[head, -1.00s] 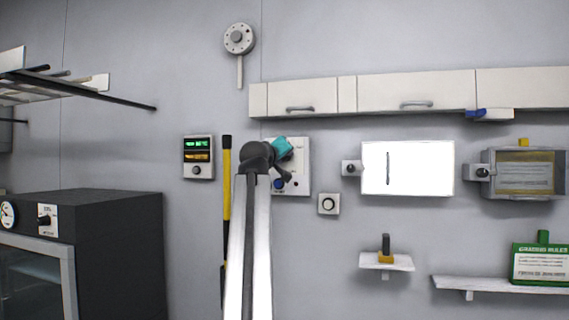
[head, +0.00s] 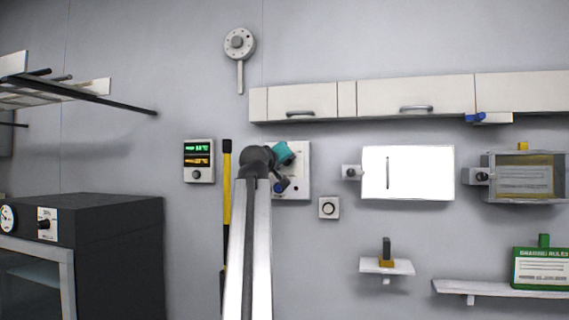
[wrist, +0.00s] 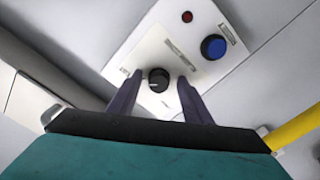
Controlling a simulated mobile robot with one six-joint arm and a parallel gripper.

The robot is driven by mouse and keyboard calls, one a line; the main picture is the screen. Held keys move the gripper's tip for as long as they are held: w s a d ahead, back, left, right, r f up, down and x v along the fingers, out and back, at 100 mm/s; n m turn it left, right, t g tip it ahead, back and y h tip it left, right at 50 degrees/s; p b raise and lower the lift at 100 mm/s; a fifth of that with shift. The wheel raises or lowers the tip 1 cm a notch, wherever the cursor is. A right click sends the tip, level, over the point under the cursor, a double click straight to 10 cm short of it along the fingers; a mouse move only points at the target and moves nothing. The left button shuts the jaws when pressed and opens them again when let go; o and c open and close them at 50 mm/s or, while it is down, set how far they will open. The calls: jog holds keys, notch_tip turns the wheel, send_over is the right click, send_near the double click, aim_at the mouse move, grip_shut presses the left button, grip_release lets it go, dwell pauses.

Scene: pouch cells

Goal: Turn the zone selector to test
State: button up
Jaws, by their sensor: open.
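A white wall panel (head: 301,179) stands behind my arm in the head view. The wrist view shows this panel (wrist: 139,58) at a tilt, with a black round knob (wrist: 158,80) bearing a pale pointer line; I take it as the zone selector. Its labels are too small to read. My gripper (wrist: 160,77) is open, its two dark fingers on either side of the knob in this view; I cannot tell whether they touch it. In the head view my gripper's teal body (head: 284,152) is in front of the panel, and the knob is hidden.
The panel also carries a blue button (wrist: 213,47) and a small red lamp (wrist: 187,16). A yellow-and-black pole (head: 227,187) stands left of my arm. A display unit (head: 198,160) hangs further left. A small switch plate (head: 329,208) is at the panel's lower right.

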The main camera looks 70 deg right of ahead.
jog(key=shift+a, duration=0.2)
jog(key=a+p, duration=0.2)
jog(key=a, duration=1.1)
jog(key=shift+s+a, duration=0.2)
jog(key=shift+s, duration=0.2)
